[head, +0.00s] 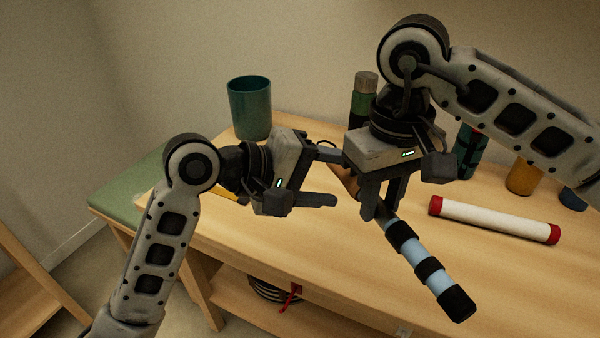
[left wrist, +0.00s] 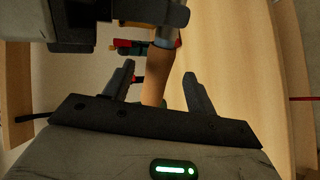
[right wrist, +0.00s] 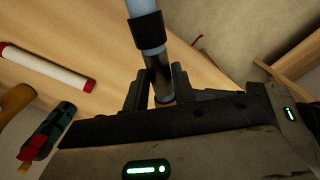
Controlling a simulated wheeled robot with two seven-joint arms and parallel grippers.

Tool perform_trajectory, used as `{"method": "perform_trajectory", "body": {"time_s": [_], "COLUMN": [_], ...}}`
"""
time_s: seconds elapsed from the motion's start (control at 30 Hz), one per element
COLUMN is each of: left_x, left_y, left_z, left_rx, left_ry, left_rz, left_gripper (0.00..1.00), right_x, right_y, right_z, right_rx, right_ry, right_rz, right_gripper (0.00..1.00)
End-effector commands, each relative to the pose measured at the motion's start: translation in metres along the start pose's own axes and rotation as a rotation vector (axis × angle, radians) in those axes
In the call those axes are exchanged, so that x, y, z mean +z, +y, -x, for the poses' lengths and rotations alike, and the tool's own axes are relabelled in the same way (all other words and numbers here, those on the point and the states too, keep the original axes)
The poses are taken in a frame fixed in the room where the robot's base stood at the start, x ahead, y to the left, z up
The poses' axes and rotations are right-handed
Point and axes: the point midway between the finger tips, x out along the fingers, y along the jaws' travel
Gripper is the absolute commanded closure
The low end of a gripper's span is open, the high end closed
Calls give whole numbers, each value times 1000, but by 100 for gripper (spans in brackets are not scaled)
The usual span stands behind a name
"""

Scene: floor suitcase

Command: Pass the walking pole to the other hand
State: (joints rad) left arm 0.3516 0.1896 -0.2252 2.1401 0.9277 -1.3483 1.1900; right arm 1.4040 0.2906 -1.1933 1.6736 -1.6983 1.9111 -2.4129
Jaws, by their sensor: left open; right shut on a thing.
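The walking pole (head: 407,240) has a light blue shaft with black bands and a brown handle (left wrist: 157,75). My right gripper (head: 383,204) is shut on the shaft close to the handle and holds it above the table, slanting down to the lower right. The banded shaft also shows in the right wrist view (right wrist: 148,32), running up between the fingers. My left gripper (head: 330,178) is open, its fingers on either side of the brown handle. In the left wrist view (left wrist: 162,88) the handle lies between the spread fingers, with a gap to the right finger.
The wooden table (head: 290,265) carries a green cup (head: 250,108), a capped bottle (head: 364,97), a white tube with red ends (head: 494,219), a dark green item (head: 466,150) and an orange jar (head: 522,178). A green-topped bench (head: 128,190) stands at left.

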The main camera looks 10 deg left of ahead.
Motion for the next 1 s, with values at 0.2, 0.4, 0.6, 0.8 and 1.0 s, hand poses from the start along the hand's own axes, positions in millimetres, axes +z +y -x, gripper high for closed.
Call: {"method": "perform_trajectory", "body": {"time_s": [0.2,0.4,0.6,0.8,1.0], "left_x": [0,0,0,0,0], "left_y": [0,0,0,0,0], "left_z": [-32,-44,-45,-45,-44], "left_rx": [1,0,0,0,1], "left_ry": [-1,0,1,1,1], "left_rz": [1,-1,-2,-2,-2], "left_gripper": [43,43,43,80,97], "right_x": [0,0,0,0,0], "right_y": [0,0,0,0,0], "right_z": [0,0,0,0,1], "right_rx": [0,0,0,0,0], "right_ry": [1,1,1,1,1], "right_rz": [0,0,0,0,0], "right_gripper": [100,100,100,100,52]}}
